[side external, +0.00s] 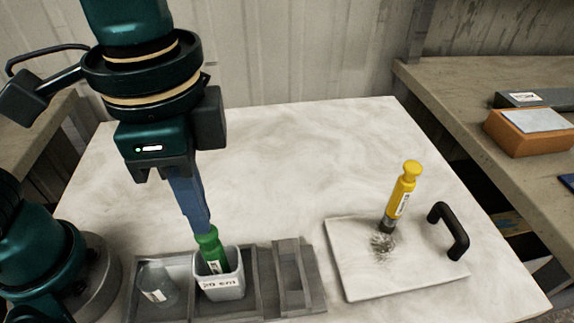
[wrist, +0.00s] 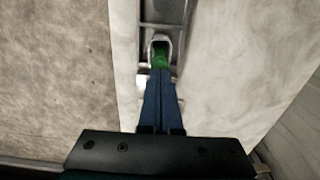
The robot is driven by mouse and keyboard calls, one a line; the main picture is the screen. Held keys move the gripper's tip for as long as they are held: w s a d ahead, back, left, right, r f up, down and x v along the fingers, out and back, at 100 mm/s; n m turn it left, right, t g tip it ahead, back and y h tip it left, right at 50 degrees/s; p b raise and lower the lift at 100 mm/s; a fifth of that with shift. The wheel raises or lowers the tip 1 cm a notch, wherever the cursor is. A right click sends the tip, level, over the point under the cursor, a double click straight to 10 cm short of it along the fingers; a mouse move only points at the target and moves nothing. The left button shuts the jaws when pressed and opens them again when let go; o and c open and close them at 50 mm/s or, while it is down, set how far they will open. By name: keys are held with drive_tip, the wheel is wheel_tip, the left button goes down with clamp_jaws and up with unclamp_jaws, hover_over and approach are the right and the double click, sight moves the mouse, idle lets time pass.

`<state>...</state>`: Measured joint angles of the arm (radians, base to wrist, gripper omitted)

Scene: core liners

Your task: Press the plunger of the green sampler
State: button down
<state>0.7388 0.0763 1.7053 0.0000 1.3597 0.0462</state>
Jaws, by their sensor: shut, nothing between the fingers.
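The green sampler (side external: 213,252) stands slightly tilted inside a whitish square cup (side external: 226,285) with a printed label. My gripper (side external: 205,229) is shut, with its long blue fingers together and pointing down at the top of the green sampler. The fingertips appear to meet its top; I cannot tell whether they touch or press it. In the wrist view, the green sampler (wrist: 161,60) shows just beyond the fingertips (wrist: 160,72), partly hidden by them. The plunger's own position is hidden by the fingertips.
A grey rack (side external: 290,280) holds the cup and a clear glass beaker (side external: 157,283). A yellow sampler (side external: 403,196) stands tilted on a white board (side external: 385,275) with a black handle (side external: 449,230). The back of the table (side external: 300,140) is clear. An orange block (side external: 527,132) lies on the right bench.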

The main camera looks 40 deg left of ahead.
drive_tip(key=shift+f, duration=0.25)
drive_tip(key=shift+f, duration=0.35)
drive_tip(key=shift+f, duration=0.75)
idle(0.5)
drive_tip(key=shift+r, duration=3.6)
